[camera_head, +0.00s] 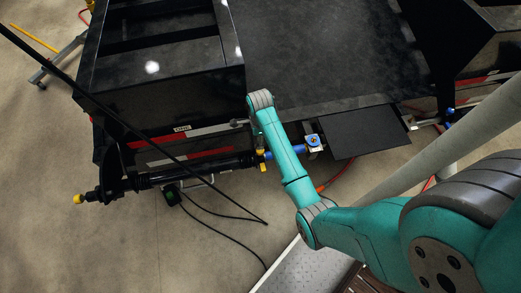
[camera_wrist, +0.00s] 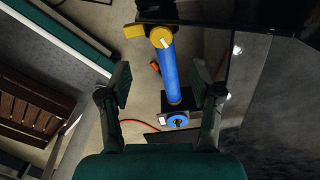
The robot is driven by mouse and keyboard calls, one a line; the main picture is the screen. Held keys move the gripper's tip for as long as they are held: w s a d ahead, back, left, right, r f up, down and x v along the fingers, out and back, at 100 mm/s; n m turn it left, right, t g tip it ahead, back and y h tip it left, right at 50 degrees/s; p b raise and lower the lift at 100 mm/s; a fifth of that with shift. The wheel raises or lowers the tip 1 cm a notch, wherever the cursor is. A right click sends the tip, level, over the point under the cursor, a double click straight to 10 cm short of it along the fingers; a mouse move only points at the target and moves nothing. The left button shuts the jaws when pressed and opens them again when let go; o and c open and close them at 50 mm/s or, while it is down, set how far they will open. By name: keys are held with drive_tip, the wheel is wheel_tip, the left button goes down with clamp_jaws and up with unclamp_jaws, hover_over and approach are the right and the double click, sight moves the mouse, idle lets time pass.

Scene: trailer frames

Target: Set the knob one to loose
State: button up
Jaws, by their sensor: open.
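A round yellow knob (camera_wrist: 162,37) with a white mark sits at the upper end of a blue tube (camera_wrist: 172,75) in the wrist view. The head view also shows this yellow part (camera_head: 262,165) and the blue tube (camera_head: 287,151) below the trailer's edge. A label reading "ONE" (camera_head: 181,128) is on the trailer frame; I cannot tell for certain which part it names. My gripper (camera_wrist: 163,88) is open and empty, its fingers appearing on either side of the blue tube, with the knob beyond the fingertips. The head view hides my gripper behind my arm.
A blue ring fitting (camera_wrist: 178,120) on a bracket is at the tube's lower end. A yellow block (camera_wrist: 134,31) is beside the knob. The black trailer (camera_head: 310,50) fills the upper head view. Cables (camera_head: 215,212) lie on the floor; bare floor is at lower left.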

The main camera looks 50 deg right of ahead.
sight(260, 152)
wheel_tip(260, 152, down, 11)
drive_tip(key=shift+d+r, duration=0.15)
drive_tip(key=shift+r, duration=0.05)
idle(0.4)
drive_tip(key=c, duration=1.1)
